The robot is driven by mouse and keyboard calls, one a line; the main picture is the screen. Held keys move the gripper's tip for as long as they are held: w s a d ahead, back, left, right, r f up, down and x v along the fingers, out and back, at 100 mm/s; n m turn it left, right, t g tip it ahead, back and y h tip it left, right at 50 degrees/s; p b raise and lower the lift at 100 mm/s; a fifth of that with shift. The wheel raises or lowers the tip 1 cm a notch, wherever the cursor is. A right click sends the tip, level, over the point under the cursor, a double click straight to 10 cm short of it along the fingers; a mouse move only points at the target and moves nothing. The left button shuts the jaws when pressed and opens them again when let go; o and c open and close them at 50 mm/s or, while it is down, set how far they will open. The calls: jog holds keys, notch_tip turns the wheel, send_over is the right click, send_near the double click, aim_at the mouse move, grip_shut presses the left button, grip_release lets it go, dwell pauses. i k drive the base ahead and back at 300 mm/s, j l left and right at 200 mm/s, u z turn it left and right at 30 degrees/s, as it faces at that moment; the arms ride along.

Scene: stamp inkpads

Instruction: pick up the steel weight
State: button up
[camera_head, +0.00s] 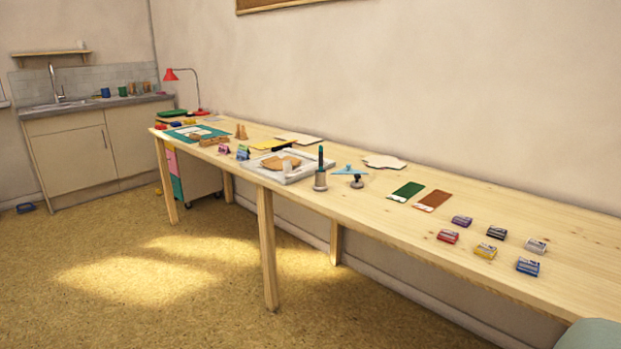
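A small silver-grey metal cylinder (320,181) stands upright near the front edge of the long wooden table (480,205). It looks like the steel weight, but it is too small to be sure. A tall dark green upright piece (321,158) rises from it or just behind it; I cannot tell which. A small dark knobbed object (357,181) stands just to its right. My gripper is not in view.
A light tray (284,177) with a tan piece lies left of the cylinder. A blue item (350,170) lies behind right. Green (406,192) and brown (432,200) flat pieces and several inkpads, one red (447,236), lie further right. Floor (150,300) in front is clear.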

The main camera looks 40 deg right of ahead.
aim_at(357, 184)
jog(key=i+j+z, duration=0.1)
jog(key=z, duration=0.3)
jog(key=i+j+z, duration=0.1)
jog(key=j+z, duration=0.5)
jog(key=z, duration=0.25)
jog(key=j+z, duration=0.45)
jog(key=z, duration=0.2)
jog(key=i+j+z, duration=0.2)
jog(key=i+j, duration=0.25)
jog(key=i+j+z, duration=0.25)
jog(key=i+j, duration=0.15)
jog(key=j, duration=0.15)
